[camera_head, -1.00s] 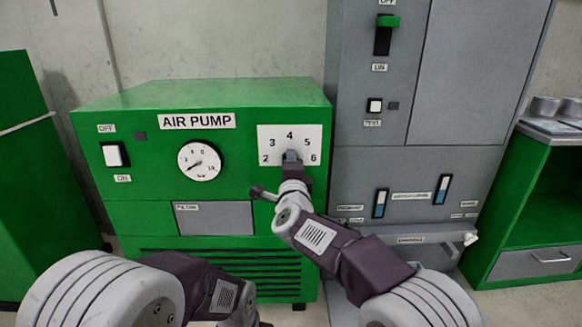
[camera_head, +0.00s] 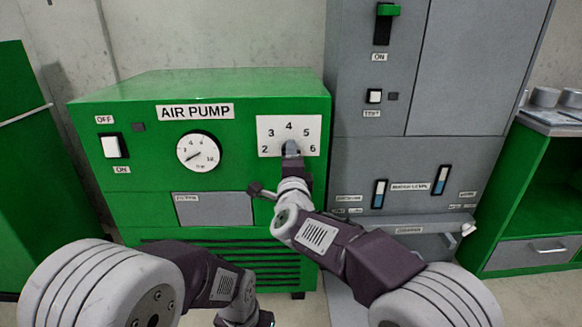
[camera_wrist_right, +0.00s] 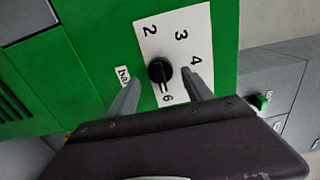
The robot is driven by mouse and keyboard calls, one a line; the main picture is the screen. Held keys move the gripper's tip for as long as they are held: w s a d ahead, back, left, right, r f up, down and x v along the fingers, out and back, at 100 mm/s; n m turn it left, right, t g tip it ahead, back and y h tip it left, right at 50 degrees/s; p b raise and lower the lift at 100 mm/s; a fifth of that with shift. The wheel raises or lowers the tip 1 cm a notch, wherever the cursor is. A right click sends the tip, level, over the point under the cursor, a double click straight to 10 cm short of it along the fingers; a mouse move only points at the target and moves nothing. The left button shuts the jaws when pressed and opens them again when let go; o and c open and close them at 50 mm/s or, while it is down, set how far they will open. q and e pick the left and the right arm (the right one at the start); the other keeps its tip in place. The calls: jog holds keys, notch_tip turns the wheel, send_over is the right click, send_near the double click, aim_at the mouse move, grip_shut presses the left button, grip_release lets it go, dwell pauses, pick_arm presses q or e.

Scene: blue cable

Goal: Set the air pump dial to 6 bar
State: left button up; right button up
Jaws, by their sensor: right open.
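The air pump (camera_head: 150,87) is a green box with a white dial plate (camera_head: 272,133) marked 2 to 6. My right gripper (camera_head: 291,150) is in front of this plate and hides the knob in the head view. In the right wrist view, the round black knob (camera_wrist_right: 160,71) lies between the spread fingers of my right gripper (camera_wrist_right: 161,75), with gaps on both sides. The white mark on the knob points toward the 6. One finger hides the 5. My left gripper (camera_head: 245,318) is low at the bottom edge, its fingers not clear.
A round gauge (camera_head: 198,152) and an off/on switch (camera_head: 114,146) are on the pump's front. A grey cabinet (camera_head: 465,75) with switches and sliders stands close on the right. A green shelf unit (camera_head: 530,200) is farther right.

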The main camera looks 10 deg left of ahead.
jog(key=p+v, duration=0.1)
jog(key=v, duration=0.5)
jog(key=shift+s, duration=0.15)
